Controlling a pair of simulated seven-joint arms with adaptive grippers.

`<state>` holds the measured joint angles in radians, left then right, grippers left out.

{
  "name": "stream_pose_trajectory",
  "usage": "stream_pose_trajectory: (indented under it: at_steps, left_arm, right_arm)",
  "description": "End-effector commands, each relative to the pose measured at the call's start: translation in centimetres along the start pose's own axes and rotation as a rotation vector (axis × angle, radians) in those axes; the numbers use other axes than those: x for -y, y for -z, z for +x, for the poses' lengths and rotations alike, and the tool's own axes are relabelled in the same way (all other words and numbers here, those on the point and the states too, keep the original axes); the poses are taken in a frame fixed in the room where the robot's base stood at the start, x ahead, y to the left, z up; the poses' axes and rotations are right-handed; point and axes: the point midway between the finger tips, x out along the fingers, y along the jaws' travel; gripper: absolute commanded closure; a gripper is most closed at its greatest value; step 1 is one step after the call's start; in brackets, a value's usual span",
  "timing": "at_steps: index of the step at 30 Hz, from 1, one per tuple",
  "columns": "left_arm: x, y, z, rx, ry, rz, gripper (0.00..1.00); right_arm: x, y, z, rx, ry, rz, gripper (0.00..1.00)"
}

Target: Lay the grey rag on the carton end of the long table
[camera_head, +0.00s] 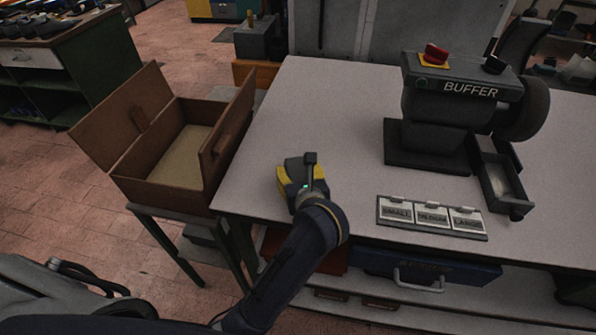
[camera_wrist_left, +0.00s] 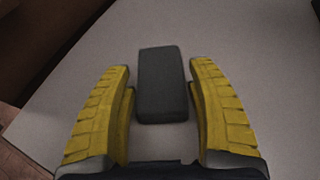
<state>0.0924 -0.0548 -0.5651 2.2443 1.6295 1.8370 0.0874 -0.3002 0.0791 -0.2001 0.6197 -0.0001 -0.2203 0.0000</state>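A dark grey oblong piece (camera_wrist_left: 162,85) lies on the long table between my left fingers in the left wrist view. It looks block-like, and I cannot tell for sure that it is the grey rag. In the head view a bit of dark grey (camera_head: 294,168) shows at the yellow fingertips. My left gripper (camera_head: 302,182) is low over the left part of the long table (camera_head: 330,110). Its yellow fingers stand apart on both sides of the grey piece (camera_wrist_left: 160,75), with narrow gaps. An open brown carton-like box (camera_head: 165,190) stands beside the table's left end. My right gripper is not seen.
A buffer machine (camera_head: 440,105) with a red button stands at the table's back right. A labelled size plate (camera_head: 432,217) lies at the front edge. A small open drawer or tray (camera_head: 500,180) is beside the buffer. The tabletop behind my gripper is clear.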

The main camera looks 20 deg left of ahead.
Motion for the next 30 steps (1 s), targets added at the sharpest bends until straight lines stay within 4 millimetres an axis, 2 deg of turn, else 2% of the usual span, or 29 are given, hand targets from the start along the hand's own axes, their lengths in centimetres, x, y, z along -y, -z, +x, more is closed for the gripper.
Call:
stream_pose_trajectory:
  at_steps: [1,3,14,25,30]
  left_arm:
    - [0.0,0.0,0.0,0.000,0.000,-0.001,0.36]
    - [0.0,0.0,0.0,0.000,0.000,-0.001,0.28]
    - [0.0,-0.4,-0.1,0.001,0.001,-0.003,0.28]
    - [0.1,-0.3,-3.5,-0.001,0.002,-0.002,0.28]
    - [0.0,-0.4,-4.2,0.001,0.001,-0.002,0.28]
  right_arm:
    - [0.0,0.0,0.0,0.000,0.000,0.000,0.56]
    - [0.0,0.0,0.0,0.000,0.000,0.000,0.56]
    - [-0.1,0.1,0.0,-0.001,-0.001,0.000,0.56]
    - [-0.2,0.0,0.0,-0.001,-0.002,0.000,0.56]
    - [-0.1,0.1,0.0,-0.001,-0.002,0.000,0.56]
